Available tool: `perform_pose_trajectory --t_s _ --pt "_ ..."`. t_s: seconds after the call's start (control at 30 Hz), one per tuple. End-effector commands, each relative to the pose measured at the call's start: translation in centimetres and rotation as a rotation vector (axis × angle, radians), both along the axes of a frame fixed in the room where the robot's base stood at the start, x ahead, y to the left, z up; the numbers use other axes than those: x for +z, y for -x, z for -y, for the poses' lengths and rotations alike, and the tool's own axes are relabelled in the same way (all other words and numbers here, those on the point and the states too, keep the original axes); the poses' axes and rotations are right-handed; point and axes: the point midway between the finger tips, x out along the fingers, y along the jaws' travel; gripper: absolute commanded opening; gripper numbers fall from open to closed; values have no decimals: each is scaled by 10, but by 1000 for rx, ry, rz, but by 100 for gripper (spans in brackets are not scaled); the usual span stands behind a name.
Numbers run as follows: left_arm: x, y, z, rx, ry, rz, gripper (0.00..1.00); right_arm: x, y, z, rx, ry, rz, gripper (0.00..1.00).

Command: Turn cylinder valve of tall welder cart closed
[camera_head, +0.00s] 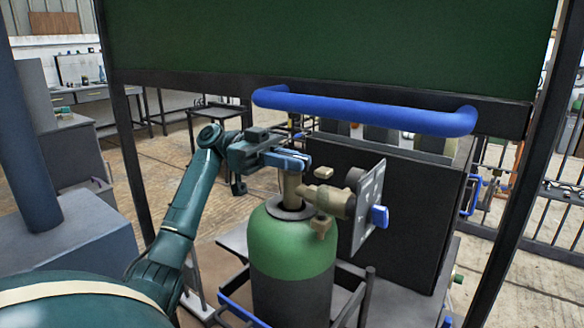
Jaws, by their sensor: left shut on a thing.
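The gas cylinder (292,250) has a green shoulder and a dark lower body and stands upright in the welder cart (405,215). Its brass valve (292,190) rises from the top, with a brass regulator (335,200) on its right side. My left gripper (287,160) reaches in from the left and is shut at the top of the valve stem. The cylinder valve's knob is mostly hidden between the fingers, so its turn angle cannot be read. My right gripper is not in view.
A blue push handle (365,110) spans the cart above the dark box. A grey plate with a blue knob (379,216) stands right of the regulator. A large green panel (330,45) on dark posts hangs across the top. Work tables and railings stand behind.

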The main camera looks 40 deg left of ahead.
Motion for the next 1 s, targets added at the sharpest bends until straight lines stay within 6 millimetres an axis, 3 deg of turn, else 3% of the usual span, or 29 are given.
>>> perform_pose_trajectory --t_s 0.23,0.5,1.0 --pt "-2 0 -1 -175 0 1 0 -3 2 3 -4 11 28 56" --pt "-2 0 -1 -300 -2 1 0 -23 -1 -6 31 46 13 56" --pt "-1 0 1 -391 -1 0 0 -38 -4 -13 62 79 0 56"
